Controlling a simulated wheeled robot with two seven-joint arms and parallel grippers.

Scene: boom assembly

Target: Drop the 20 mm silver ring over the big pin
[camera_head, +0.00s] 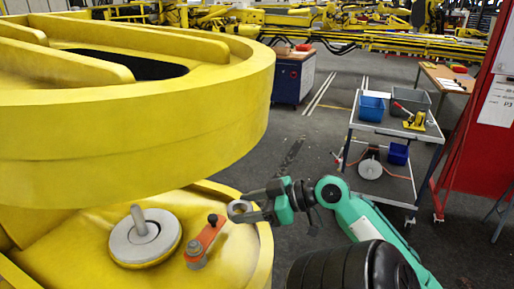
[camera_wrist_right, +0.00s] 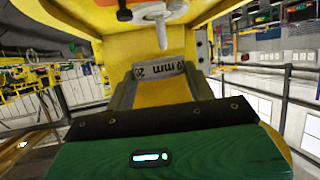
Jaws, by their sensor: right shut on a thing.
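The big pin (camera_head: 139,219) stands upright out of a round grey disc (camera_head: 155,238) on the lower yellow boom part. It also shows in the wrist view (camera_wrist_right: 162,34), at the top. My right gripper (camera_head: 241,209) is shut on the silver ring (camera_head: 237,209), to the right of the pin and apart from it. In the wrist view the ring (camera_wrist_right: 160,70) sits between the two fingertips, with "20 mm" lettering upside down on its side. My left gripper is not in view.
An orange bracket (camera_head: 206,240) with a bolt stands between the pin and my right gripper. A thick yellow boom part (camera_head: 130,160) overhangs behind the pin. A trolley (camera_head: 395,128) with bins stands on the floor at the right, away from the boom.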

